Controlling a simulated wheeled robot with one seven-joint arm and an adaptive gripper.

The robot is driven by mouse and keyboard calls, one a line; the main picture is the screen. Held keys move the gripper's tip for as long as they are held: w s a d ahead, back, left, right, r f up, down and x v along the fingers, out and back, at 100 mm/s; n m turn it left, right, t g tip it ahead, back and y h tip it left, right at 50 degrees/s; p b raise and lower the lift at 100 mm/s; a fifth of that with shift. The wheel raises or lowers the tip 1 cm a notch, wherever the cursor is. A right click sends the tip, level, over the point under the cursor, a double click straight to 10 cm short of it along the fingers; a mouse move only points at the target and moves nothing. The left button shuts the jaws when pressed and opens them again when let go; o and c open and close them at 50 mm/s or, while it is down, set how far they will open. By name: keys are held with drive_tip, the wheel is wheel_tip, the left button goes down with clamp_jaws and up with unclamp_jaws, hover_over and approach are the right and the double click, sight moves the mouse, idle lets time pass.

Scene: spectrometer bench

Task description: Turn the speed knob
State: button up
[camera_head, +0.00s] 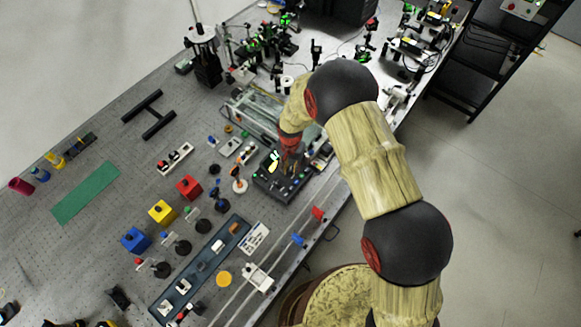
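A dark control box (269,189) with small lit green parts on top sits near the right edge of the bench. Small details show on its top, but I cannot tell which is the speed knob. My gripper (285,167) is at the end of the arm, pointing down over this box. It covers part of the box's top. The fingers are too small and dark to show whether they are open or shut, or whether they touch a knob.
Red (189,187), yellow (162,212) and blue (136,240) cubes stand left of the box, with several small coloured-top posts nearby. A green mat (87,193) lies at the left. Optical equipment (262,40) crowds the back. Bare bench (70,250) shows at lower left.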

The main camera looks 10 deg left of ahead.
drive_tip(key=shift+c, duration=1.3)
clamp_jaws()
drive_tip(key=shift+n+b, duration=0.3)
drive_tip(key=shift+b, duration=0.05)
drive_tip(key=n+b, duration=0.2)
drive_tip(key=n, duration=0.1)
drive_tip(key=shift+f+b, duration=0.1)
drive_tip(key=shift+b, duration=0.2)
drive_tip(key=shift+n+b, duration=0.95)
drive_tip(key=shift+n, duration=1.05)
drive_tip(key=shift+o, duration=1.3)
unclamp_jaws()
